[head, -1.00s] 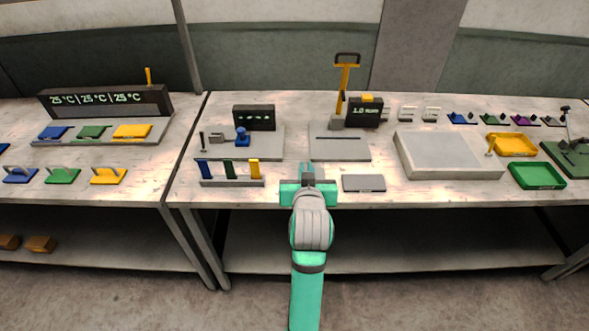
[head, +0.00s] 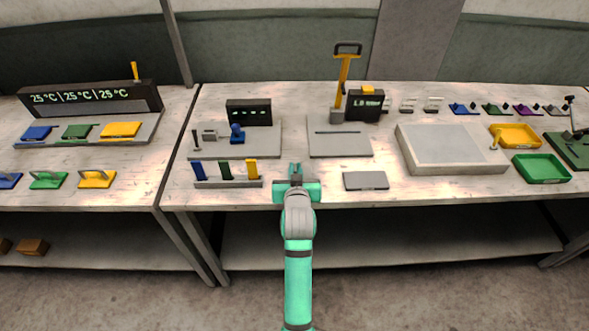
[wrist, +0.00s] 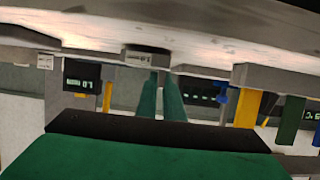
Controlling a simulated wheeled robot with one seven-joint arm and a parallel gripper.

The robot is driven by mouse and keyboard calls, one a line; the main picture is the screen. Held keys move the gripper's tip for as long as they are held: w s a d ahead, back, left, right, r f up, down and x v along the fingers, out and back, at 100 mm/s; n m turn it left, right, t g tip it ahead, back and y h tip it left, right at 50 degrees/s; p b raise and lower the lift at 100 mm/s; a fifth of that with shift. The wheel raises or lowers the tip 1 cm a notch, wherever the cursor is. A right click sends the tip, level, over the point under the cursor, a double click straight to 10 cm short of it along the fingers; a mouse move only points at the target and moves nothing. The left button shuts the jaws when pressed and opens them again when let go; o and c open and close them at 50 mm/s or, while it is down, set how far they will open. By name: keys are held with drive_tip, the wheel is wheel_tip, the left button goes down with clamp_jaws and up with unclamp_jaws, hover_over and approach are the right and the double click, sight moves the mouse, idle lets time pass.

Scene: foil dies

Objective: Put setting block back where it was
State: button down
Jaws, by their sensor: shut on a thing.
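My gripper (head: 296,172) is over the front part of the middle table, just right of the rack (head: 228,183) with blue, green and yellow upright pieces. In the wrist view, which is upside down, the two green fingers (wrist: 163,92) are close together on a small grey block (wrist: 148,58) with a pale marked face, which I take to be the setting block. The block is close to the table top; I cannot tell if it touches. In the head view my gripper mostly hides it.
A flat grey plate (head: 366,181) lies right of my gripper. Behind stand a grey press base (head: 340,145) with a yellow lever (head: 343,75), and a dark display (head: 248,112). A large pale slab (head: 452,150) and green tray (head: 541,169) are farther right.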

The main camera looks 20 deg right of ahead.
drive_tip(key=shift+f, duration=0.2)
drive_tip(key=shift+a+f, duration=0.1)
drive_tip(key=c, duration=1.9)
unclamp_jaws()
drive_tip(key=shift+s+f, duration=0.1)
